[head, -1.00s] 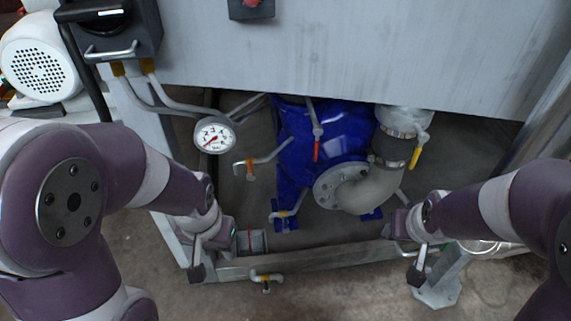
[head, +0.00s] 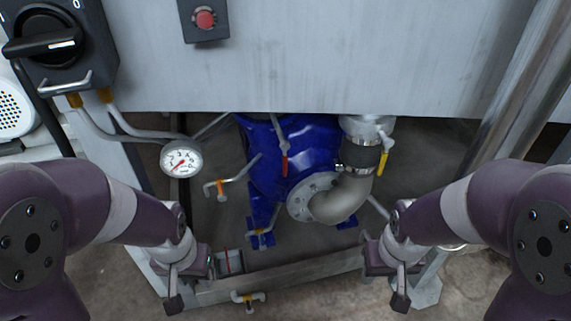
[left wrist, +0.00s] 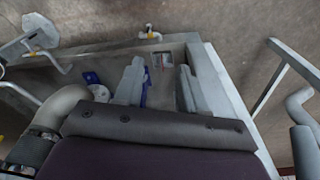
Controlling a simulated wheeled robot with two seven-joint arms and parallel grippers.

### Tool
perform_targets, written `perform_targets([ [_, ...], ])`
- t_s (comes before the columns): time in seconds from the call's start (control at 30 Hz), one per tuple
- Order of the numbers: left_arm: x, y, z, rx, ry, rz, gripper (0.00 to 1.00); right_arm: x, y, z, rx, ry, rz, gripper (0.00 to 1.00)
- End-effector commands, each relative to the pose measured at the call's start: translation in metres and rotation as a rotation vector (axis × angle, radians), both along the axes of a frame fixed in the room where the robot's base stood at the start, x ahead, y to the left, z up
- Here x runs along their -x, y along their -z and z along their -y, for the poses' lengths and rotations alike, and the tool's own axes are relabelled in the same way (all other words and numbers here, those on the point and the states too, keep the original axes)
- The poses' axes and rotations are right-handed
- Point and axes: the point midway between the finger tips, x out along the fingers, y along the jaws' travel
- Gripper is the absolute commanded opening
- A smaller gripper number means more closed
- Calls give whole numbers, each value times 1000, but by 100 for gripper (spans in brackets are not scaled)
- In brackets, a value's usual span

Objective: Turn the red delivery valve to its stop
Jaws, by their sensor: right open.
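The red valve handle (head: 284,165) is a short lever hanging downward on a grey stem in front of the blue pump body (head: 262,165). It is left of the grey elbow pipe (head: 342,200). My left gripper (head: 191,282) is below and left of the red handle, well apart from it. In the left wrist view the left gripper (left wrist: 160,66) has its two fingers apart with nothing between them. My right gripper (head: 384,282) is below and right of the handle, open and holding nothing visible. The red handle cannot be made out in the left wrist view.
A yellow lever (head: 383,162) stands right of the red one. A dial gauge (head: 181,159) and an orange-handled small valve (head: 221,190) are at left. A grey panel (head: 350,60) overhangs the pump, with a red button (head: 205,18). A frame rail (head: 290,278) runs low in front.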

Motion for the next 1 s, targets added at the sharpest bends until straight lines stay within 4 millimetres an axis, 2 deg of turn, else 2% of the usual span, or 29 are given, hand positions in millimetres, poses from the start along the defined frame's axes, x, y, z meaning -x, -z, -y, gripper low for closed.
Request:
perform_targets([
  [0.03,9,26,6,-4,29,-52,40,0,14,0,0,0,0,43],
  [0.07,11,39,10,-6,48,-78,40,0,18,0,0,0,0,43],
  [0.13,-9,76,25,-5,104,-31,40,0,31,0,0,0,-1,43],
  [0.17,-26,94,34,1,131,32,40,0,36,0,0,0,-1,43],
  [0.2,-54,114,48,16,163,146,40,0,42,0,0,0,-1,43],
  [0.3,-118,139,84,72,222,467,40,0,51,0,0,0,-1,43],
  [0.37,-151,137,103,116,242,675,40,0,53,0,0,0,-1,43],
  [0.43,-180,118,120,168,251,913,40,0,54,0,0,0,0,43],
  [0.5,-201,86,128,212,244,1127,40,0,52,0,0,0,0,43],
  [0.6,-216,41,133,256,231,1349,40,0,52,0,0,0,0,43],
  [0.7,-219,23,134,273,225,1437,40,0,53,0,0,0,0,43],
  [0.77,-224,22,136,276,224,1452,40,0,56,0,0,0,0,43],
  [0.87,-243,23,142,276,223,1455,40,0,65,0,0,0,0,43],
  [1.0,-278,24,154,276,223,1454,40,0,79,0,0,0,0,43],
])
